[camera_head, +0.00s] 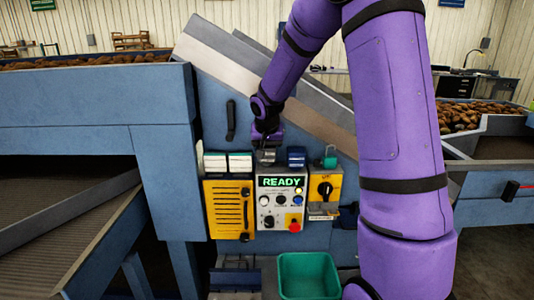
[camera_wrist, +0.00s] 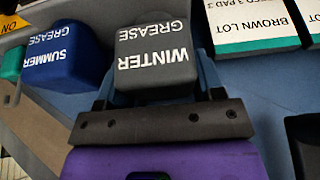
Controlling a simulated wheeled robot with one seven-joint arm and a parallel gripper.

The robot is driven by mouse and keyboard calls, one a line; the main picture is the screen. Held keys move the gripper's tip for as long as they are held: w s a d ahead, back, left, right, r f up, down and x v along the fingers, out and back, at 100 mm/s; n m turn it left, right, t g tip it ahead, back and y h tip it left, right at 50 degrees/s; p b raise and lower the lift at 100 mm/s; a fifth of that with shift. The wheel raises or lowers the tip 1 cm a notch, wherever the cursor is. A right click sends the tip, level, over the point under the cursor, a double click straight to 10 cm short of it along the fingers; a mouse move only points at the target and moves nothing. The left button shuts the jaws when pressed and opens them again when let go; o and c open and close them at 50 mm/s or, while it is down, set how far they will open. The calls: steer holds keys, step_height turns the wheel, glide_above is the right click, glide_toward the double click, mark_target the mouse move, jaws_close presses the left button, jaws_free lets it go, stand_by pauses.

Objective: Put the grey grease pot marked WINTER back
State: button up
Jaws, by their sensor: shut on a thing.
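The grey grease pot (camera_wrist: 153,45) marked WINTER GREASE is between the fingers of my gripper (camera_wrist: 155,94) in the wrist view, its lettering upside down. In the head view the grey pot (camera_head: 266,157) is just above the READY panel, under my gripper (camera_head: 267,138). My gripper is shut on it. I cannot tell whether its base touches the ledge. The blue pot (camera_wrist: 56,56) marked SUMMER GREASE stands beside it; it also shows in the head view (camera_head: 296,156).
White pad boxes (camera_head: 240,162), one reading BROWN LOT (camera_wrist: 252,22), stand left of the grey pot in the head view. A green item (camera_head: 330,159) is beyond the blue pot. The READY panel (camera_head: 281,205) is below, with a green bin (camera_head: 308,275) lower down.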

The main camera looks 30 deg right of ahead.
steer(key=shift+f, duration=0.65)
steer(key=shift+f, duration=0.1)
steer(key=o, duration=0.8)
steer(key=s+a+r+n, duration=0.1)
steer(key=s+a+r, duration=0.2)
steer(key=s+r, duration=0.35)
steer(key=s+a+r, duration=0.3)
steer(key=r, duration=0.6)
steer(key=s+a+n+y, duration=0.1)
steer(key=s+a+n, duration=0.1)
steer(key=s, duration=0.6)
steer(key=s+a+r+n+t, duration=0.1)
steer(key=s+a, duration=0.3)
steer(key=s, duration=0.4)
steer(key=s+a+n+y, duration=0.1)
steer(key=s+a+n, duration=0.1)
steer(key=s, duration=0.7)
steer(key=shift+a+r+n+y, duration=0.3)
steer(key=shift+a+n, duration=0.1)
steer(key=shift+a, duration=0.3)
